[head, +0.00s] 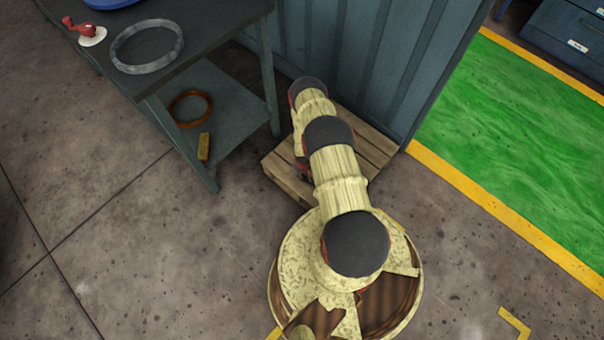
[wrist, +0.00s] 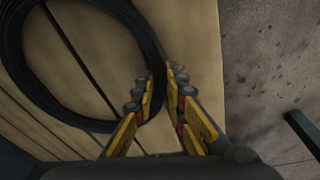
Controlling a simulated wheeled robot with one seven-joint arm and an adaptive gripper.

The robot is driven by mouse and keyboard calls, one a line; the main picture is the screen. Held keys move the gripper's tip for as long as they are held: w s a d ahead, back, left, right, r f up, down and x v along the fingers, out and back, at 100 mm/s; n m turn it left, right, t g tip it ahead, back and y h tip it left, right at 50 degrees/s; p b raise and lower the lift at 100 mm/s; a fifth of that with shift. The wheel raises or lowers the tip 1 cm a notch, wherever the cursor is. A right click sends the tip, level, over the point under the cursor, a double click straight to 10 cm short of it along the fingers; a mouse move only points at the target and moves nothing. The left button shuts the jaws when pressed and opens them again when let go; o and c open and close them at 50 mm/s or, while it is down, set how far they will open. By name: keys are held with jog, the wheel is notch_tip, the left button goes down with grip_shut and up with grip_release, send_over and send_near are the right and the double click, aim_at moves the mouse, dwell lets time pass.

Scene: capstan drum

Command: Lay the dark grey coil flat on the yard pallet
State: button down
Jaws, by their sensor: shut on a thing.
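The dark grey coil (wrist: 143,32) is a wide, near-black ring in the wrist view, over the pale planks of the yard pallet (wrist: 196,45). Its face looks roughly parallel to the planks; I cannot tell whether it touches them all round. My gripper (wrist: 157,92), with yellow fingers and dark pads, is shut on the coil's near right edge, one finger on each side of the band. In the head view the yard pallet (head: 372,152) lies on the floor against the blue-grey wall. My arm covers part of it there and hides the coil.
A dark workbench (head: 205,35) stands left of the pallet, holding a light grey ring (head: 148,66) and a red object (head: 85,30). Its lower shelf holds a copper-brown ring (head: 208,110) and a yellow block (head: 203,147). A green floor area (head: 510,130) lies right.

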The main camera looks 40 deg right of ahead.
jog(key=c, duration=1.7)
grip_release()
jog(key=shift+f, duration=0.1)
jog(key=shift+c, duration=0.2)
jog(key=shift+s+f, duration=0.1)
jog(key=r, duration=0.4)
jog(key=s+r, duration=0.1)
jog(key=r, duration=0.3)
jog(key=a+r, duration=0.1)
jog(key=r, duration=0.3)
jog(key=shift+s, duration=0.25)
